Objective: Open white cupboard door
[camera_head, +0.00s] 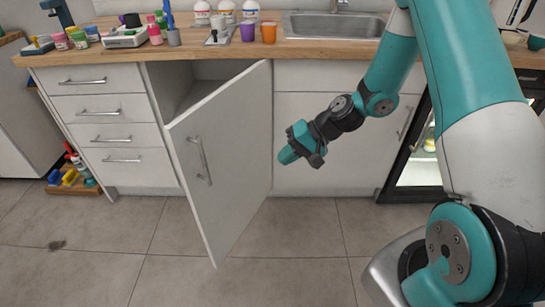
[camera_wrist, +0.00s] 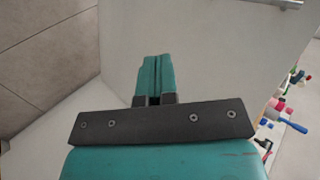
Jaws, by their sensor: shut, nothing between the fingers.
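The white cupboard door (camera_head: 222,150) stands ajar, swung well out from the counter front, hinged on its right edge. Its metal handle (camera_head: 199,160) is on the outer face near the free left edge. The dark cupboard opening (camera_head: 187,85) shows above and behind the door. My gripper (camera_head: 287,156) is to the right of the door, near its hinge side, apart from the handle. Its teal fingers are shut and empty, and they also show in the wrist view (camera_wrist: 155,75) in front of a plain pale surface.
A wooden counter (camera_head: 190,50) with bottles, cups and a sink (camera_head: 335,25) runs above. White drawers (camera_head: 105,120) stand left of the opening. A glass-fronted appliance (camera_head: 415,165) is at right. The tiled floor in front is mostly clear.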

